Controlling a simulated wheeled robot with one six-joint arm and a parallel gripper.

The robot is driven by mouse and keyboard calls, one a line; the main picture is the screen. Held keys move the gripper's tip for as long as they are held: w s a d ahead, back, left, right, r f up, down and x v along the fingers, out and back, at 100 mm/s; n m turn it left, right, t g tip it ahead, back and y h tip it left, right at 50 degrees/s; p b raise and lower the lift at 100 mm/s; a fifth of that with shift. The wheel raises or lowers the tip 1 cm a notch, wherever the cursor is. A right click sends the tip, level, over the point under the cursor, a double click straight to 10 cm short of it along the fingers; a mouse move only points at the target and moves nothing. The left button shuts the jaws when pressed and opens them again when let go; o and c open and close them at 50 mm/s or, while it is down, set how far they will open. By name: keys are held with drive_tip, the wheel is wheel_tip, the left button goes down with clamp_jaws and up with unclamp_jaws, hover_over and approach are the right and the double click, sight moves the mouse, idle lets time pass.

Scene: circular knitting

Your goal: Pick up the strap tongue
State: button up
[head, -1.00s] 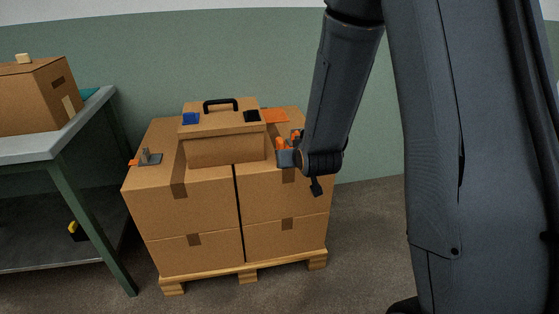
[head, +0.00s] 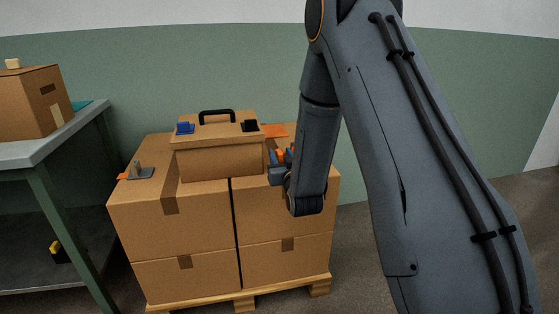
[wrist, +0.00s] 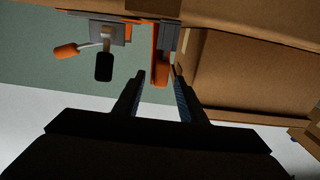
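The likely strap tongue is a narrow orange strip (wrist: 161,65) in the wrist view, its end lying between my fingertips with a gap on each side. My gripper (wrist: 159,78) is open, and I see no contact with the strip. Beside the strip is a grey plate (wrist: 85,31) with a lever that has an orange-tipped handle and a black knob. In the head view my gripper (head: 277,168) is at the right side of the box load, near orange parts (head: 279,156). My wrist partly hides this spot.
A cardboard case (head: 220,160) with a black handle sits on the stacked boxes (head: 180,222) on a wooden pallet (head: 243,306). Another grey bracket (head: 140,172) with an orange end is at the left. A workbench (head: 55,140) with a carton (head: 30,103) stands further left.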

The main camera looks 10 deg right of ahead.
drive_tip(key=shift+w, duration=1.1)
clamp_jaws()
